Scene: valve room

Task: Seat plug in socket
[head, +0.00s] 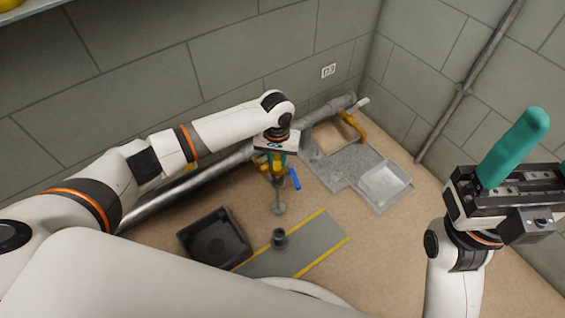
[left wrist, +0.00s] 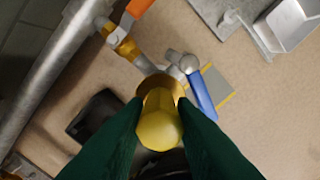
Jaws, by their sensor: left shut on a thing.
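My left gripper (head: 277,170) points down near the wall pipe. In the left wrist view its green fingers (left wrist: 160,125) are shut on a yellow, round-ended piece (left wrist: 159,132), which looks like the plug. Just beyond it are brass and grey metal fittings with a blue lever (left wrist: 200,95); the lever also shows in the head view (head: 294,179). I cannot tell whether the yellow piece touches these fittings. No socket opening is clearly visible. My right gripper (head: 520,145) is raised at the right; only one teal finger shows clearly.
A black tray (head: 214,238) lies at the left on the floor. A dark cup-like piece (head: 279,238) stands on a grey, yellow-striped mat (head: 315,243). A pale open tray (head: 385,184) sits on grey plates to the right. A metal pipe (head: 165,202) runs along the wall.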

